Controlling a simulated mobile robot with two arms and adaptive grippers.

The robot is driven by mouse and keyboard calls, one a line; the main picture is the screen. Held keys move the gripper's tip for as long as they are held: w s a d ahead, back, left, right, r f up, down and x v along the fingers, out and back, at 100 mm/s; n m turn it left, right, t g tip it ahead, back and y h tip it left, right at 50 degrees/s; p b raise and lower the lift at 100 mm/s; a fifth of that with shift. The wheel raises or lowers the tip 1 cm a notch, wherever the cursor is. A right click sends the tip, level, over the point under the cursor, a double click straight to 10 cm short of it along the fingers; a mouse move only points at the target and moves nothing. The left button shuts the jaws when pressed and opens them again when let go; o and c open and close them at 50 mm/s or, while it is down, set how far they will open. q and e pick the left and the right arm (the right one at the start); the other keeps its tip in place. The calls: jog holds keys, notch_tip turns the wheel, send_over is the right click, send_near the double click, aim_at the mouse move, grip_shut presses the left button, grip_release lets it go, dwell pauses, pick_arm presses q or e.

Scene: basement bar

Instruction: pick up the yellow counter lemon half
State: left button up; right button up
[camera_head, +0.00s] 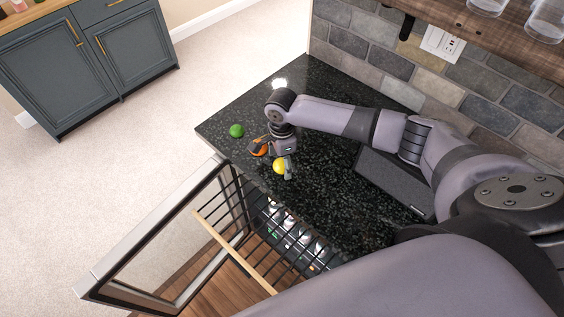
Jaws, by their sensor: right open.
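The yellow lemon half (279,167) sits on the black speckled counter (322,196), near its front edge. My right gripper (271,161) reaches down over the counter and is open. One finger is beside the lemon half on its right; the other is further left, by an orange fruit (259,151). The lemon half is partly hidden by the gripper, and I cannot tell whether a finger touches it. My left gripper is not in view.
A green lime (236,130) lies left of the orange fruit. A dark flat panel (393,182) is on the counter under my right arm. Below the counter edge, a glass-doored cooler (165,245) stands open with a rack of bottles. A brick wall (450,85) backs the counter.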

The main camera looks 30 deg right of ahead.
jog(key=shift+c, duration=0.6)
jog(key=c, duration=1.1)
jog(key=shift+r, duration=0.1)
